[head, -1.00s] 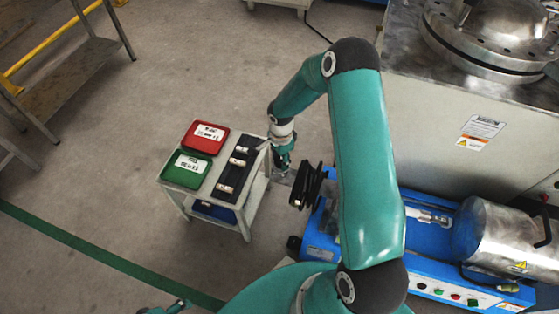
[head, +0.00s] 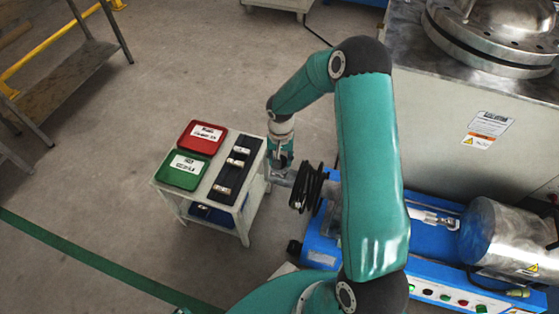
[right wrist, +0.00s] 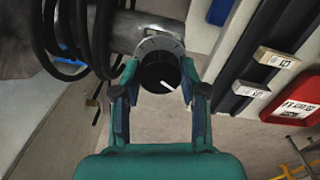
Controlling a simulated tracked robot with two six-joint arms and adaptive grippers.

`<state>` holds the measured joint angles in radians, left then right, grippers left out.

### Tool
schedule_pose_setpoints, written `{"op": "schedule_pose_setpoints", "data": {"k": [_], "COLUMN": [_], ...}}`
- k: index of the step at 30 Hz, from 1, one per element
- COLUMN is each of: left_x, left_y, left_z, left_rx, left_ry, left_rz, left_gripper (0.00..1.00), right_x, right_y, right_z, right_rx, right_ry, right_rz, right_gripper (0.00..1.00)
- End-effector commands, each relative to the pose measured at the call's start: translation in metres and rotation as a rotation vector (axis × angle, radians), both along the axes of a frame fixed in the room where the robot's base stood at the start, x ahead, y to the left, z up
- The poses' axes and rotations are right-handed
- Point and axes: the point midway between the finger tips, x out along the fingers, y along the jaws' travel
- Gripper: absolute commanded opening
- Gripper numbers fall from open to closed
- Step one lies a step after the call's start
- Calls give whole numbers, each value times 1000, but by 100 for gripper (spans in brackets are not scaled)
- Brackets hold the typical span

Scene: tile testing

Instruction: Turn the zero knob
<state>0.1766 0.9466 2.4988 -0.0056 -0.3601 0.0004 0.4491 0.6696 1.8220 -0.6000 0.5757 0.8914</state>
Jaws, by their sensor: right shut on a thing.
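The zero knob (right wrist: 158,76) is black and round with a white pointer line, below a grey ring marked with a scale, at the end of a grey metal body (right wrist: 135,35). In the right wrist view my right gripper (right wrist: 159,85) has one finger on each side of the knob and is shut on it. In the head view my right gripper (head: 280,168) reaches down between the small cart and the blue machine, and the knob is too small and hidden to make out there. My left gripper does not show clearly.
A coiled black cable (head: 307,188) hangs beside the right gripper; it also shows in the wrist view (right wrist: 85,35). The cart (head: 246,210) carries a red tray (head: 201,147), a green tray (head: 180,178) and a black rack (head: 228,184). The blue machine (head: 430,236) stands right.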

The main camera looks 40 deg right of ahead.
Motion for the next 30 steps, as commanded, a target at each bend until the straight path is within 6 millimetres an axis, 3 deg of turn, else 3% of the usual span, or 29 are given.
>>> {"op": "schedule_pose_setpoints", "data": {"k": [15,30], "left_x": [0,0], "left_y": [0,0], "left_z": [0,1], "left_rx": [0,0], "left_ry": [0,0], "left_rz": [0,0], "left_gripper": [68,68], "right_x": [-3,-3], "right_y": [-3,-3], "right_z": [-1,-1], "right_rx": [-2,-2], "right_ry": [11,11], "right_rz": [419,538], "right_gripper": [8,8]}}
